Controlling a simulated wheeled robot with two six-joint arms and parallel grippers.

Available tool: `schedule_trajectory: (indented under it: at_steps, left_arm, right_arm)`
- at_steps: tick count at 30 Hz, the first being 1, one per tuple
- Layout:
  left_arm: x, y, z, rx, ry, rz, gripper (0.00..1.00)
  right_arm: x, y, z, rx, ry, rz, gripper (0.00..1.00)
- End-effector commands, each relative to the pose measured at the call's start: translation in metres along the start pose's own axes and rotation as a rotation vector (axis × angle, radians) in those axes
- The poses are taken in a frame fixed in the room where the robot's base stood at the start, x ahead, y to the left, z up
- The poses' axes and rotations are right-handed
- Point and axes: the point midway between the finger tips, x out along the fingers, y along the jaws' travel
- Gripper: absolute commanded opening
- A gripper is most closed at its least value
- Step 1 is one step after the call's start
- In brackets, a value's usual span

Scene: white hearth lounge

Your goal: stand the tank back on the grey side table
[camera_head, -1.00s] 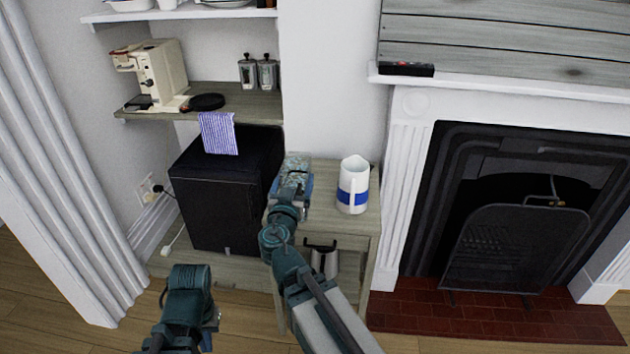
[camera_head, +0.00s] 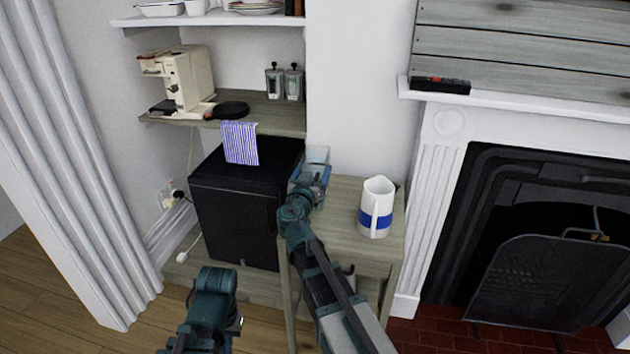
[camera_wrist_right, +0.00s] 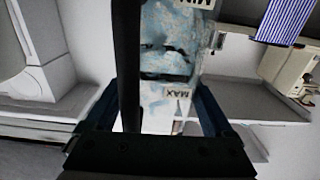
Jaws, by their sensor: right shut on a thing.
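The tank (camera_head: 317,154) is pale and translucent, held at the far end of my right gripper (camera_head: 313,172) in the head view, over the back left corner of the grey side table (camera_head: 345,243). Most of it is hidden behind my gripper. In the right wrist view the tank (camera_wrist_right: 170,45) is mottled blue-white with MIN and MAX labels, between the fingers of my right gripper (camera_wrist_right: 165,105). I cannot tell whether it touches the table. My left arm's end (camera_head: 212,295) is low in the head view; its fingers are not clear.
A white jug with a blue band (camera_head: 376,210) stands on the table's right side. A black fridge (camera_head: 240,205) with a striped towel (camera_head: 240,143) is left of the table. A coffee machine (camera_head: 188,78) sits on a shelf above. The fireplace (camera_head: 540,230) is right.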

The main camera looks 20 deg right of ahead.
Motion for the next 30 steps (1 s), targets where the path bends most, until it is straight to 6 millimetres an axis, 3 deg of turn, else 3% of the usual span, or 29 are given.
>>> schedule_trajectory:
  at_steps: [8, 21, 22, 24, 30]
  left_arm:
    - [0.034, 0.003, -0.002, 0.0, 0.0, 0.0, 0.0]
    - [0.037, 0.004, -0.002, 0.0, 0.0, 0.0, 0.0]
    - [0.037, 0.004, -0.002, 0.0, 0.0, 0.0, 0.0]
    - [0.035, 0.003, -0.002, 0.0, 0.0, 0.0, 0.0]
    - [0.035, 0.003, -0.002, 0.0, 0.0, 0.0, 0.0]
  right_arm:
    - [0.0, 0.0, 0.034, 0.0, 0.0, -0.001, 0.0]
    - [-0.001, 0.0, 0.037, -0.001, 0.0, -0.001, 0.0]
    - [-0.001, 0.0, 0.037, 0.0, 0.0, -0.001, 0.89]
    - [-0.001, 0.0, 0.036, 0.0, 0.0, -0.001, 1.0]
    - [-0.001, 0.0, 0.036, 0.0, 0.0, -0.001, 1.0]
